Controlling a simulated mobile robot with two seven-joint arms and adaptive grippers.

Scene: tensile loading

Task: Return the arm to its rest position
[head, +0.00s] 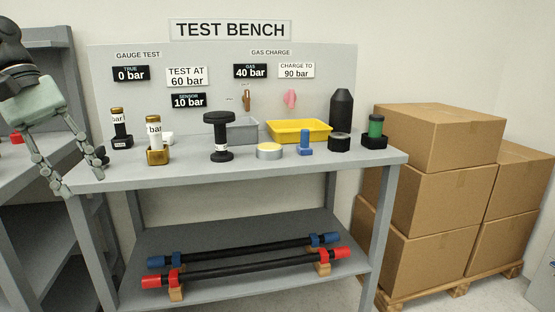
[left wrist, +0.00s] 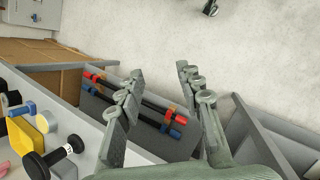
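My left gripper (head: 82,168) hangs at the left end of the test bench (head: 240,176), its fingers pointing down. Its fingers are spread with nothing between them. In the left wrist view the same gripper (left wrist: 160,90) is open and empty, with floor and the bench's lower shelf beyond it.
On the bench stand gauges, a black spool-shaped piece (head: 220,135), a yellow tray (head: 322,131), a grey tray (head: 242,122) and a black bottle (head: 341,110). Red-ended and blue-ended rods (head: 250,266) lie on the lower shelf. Cardboard boxes (head: 440,135) are stacked at right.

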